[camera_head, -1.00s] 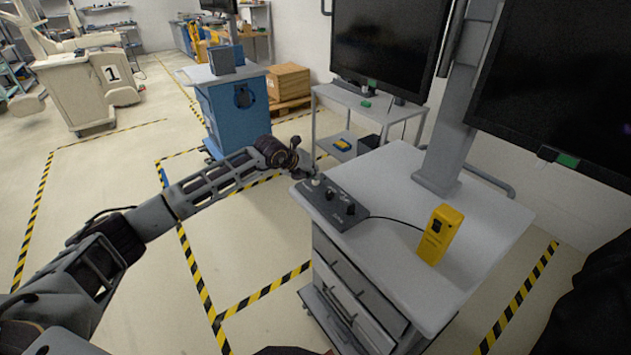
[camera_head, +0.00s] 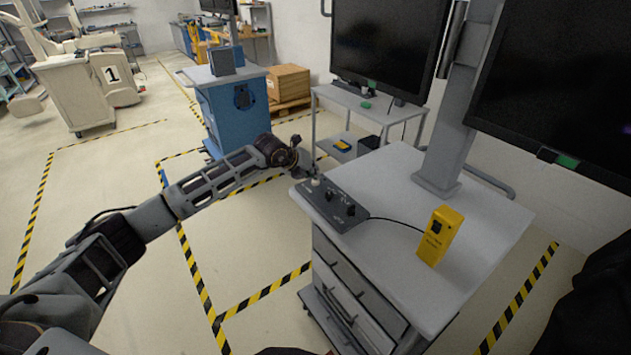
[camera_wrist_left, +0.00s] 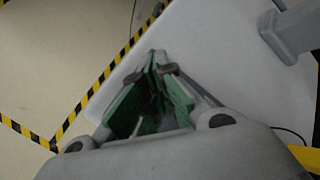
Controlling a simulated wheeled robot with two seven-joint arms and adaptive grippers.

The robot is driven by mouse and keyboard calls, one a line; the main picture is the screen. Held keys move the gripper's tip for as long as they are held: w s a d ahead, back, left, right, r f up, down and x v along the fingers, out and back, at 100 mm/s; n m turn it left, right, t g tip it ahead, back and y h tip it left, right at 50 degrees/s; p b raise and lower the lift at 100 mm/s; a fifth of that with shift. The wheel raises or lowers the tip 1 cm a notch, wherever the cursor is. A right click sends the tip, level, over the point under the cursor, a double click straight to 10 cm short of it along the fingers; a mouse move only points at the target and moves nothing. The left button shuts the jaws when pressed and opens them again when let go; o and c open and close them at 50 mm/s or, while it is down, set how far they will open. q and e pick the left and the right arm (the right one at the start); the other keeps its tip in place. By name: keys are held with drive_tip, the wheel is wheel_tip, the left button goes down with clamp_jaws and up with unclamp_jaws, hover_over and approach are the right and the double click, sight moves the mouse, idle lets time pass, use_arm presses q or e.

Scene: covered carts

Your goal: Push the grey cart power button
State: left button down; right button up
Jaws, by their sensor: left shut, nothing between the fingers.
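The grey cart (camera_head: 395,265) stands at the right with a pale top and drawers. A dark control box (camera_head: 335,204) with several small knobs lies at the left edge of its top. A pale round knob (camera_head: 315,181) sits at the box's far left corner; I cannot tell whether it is the power button. My left gripper (camera_head: 299,165) is shut and empty, just beyond and left of that corner; contact cannot be told. In the left wrist view the closed green-lined fingers (camera_wrist_left: 156,66) hide what lies beneath them. My right gripper is not in view.
A yellow handheld device (camera_head: 439,236) stands on the cart top, with a cable running toward the control box. A monitor post (camera_head: 447,155) rises behind. A blue cart (camera_head: 236,108) and a shelf cart (camera_head: 345,98) stand farther back. Open floor (camera_head: 110,185) lies left.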

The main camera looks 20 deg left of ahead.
use_arm(q)
drive_tip(key=shift+r, duration=0.15)
drive_tip(key=shift+r+p, duration=0.7)
drive_tip(key=shift+r, duration=1.05)
drive_tip(key=shift+r+p, duration=0.35)
drive_tip(key=shift+r, duration=0.8)
